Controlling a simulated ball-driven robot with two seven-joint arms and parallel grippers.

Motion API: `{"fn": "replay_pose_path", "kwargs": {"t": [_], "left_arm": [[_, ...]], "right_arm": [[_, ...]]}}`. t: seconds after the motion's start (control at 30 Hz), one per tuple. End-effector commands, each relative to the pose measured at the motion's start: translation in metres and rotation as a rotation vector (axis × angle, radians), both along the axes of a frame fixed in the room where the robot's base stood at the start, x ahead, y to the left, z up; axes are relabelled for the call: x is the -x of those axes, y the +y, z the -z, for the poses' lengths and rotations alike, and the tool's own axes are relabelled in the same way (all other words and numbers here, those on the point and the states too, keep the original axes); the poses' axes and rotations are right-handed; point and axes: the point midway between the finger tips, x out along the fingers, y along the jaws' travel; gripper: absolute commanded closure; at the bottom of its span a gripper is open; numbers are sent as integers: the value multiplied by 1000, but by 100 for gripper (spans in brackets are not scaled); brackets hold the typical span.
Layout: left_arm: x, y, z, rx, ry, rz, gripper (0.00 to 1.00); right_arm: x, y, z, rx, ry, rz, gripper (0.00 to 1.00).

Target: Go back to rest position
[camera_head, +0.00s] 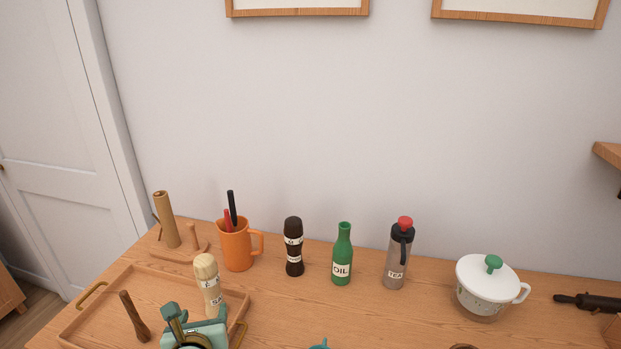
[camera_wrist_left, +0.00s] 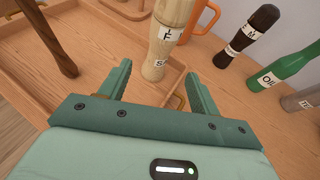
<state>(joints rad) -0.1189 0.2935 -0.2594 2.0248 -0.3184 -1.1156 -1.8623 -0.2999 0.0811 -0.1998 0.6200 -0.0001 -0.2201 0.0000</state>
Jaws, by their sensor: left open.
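My left gripper (camera_head: 196,316) is at the bottom of the head view, over the front part of the wooden tray. In the left wrist view its two teal fingers (camera_wrist_left: 156,82) are apart, with nothing between them. The pale wooden salt mill (camera_head: 208,283) stands upright just beyond the fingers; it also shows in the left wrist view (camera_wrist_left: 165,40). I cannot tell whether a fingertip touches it.
The wooden tray (camera_head: 110,290) holds a dark wooden stick-like item (camera_head: 134,318). Behind stand an orange mug (camera_head: 237,247), dark mill (camera_head: 294,246), green oil bottle (camera_head: 342,255), grey tea flask (camera_head: 397,258) and white lidded pot (camera_head: 487,280). The wall closes the back.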

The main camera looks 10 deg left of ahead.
Motion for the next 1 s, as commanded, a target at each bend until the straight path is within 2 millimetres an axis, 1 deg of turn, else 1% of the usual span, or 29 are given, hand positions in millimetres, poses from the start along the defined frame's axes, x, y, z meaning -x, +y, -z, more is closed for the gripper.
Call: {"fn": "replay_pose_path", "kwargs": {"t": [0.07, 0.17, 0.2, 0.3, 0.4, 0.6, 0.77, 0.9, 0.97, 1.0], "left_arm": [[12, -1, 4, 105, -12, -56, 37], [40, -2, 11, 373, -50, -213, 37], [54, -1, 14, 503, -74, -299, 37], [89, -1, 19, 803, -138, -524, 37], [115, 0, 21, 1025, -203, -716, 37], [158, 2, 21, 1337, -332, -1037, 37], [188, 4, 19, 1524, -448, -1271, 37], [182, -7, 75, 1541, -382, -1325, 37], [182, -11, 100, 1546, -350, -1345, 37], [182, -14, 116, 1549, -329, -1359, 37]], "right_arm": [[0, 0, 0, 0, 0, 0, 46], [0, 0, 0, 0, 0, 0, 46], [0, 0, 0, 0, 0, 0, 46], [0, 0, 0, 0, 0, 0, 46], [0, 0, 0, 0, 0, 0, 46], [0, 0, 0, 0, 0, 0, 46], [0, 0, 0, 0, 0, 0, 46], [1, 1, 4, 0, 2, 0, 46], [2, 1, 5, -1, 3, 0, 46], [2, 1, 6, -1, 3, 0, 46]]}}
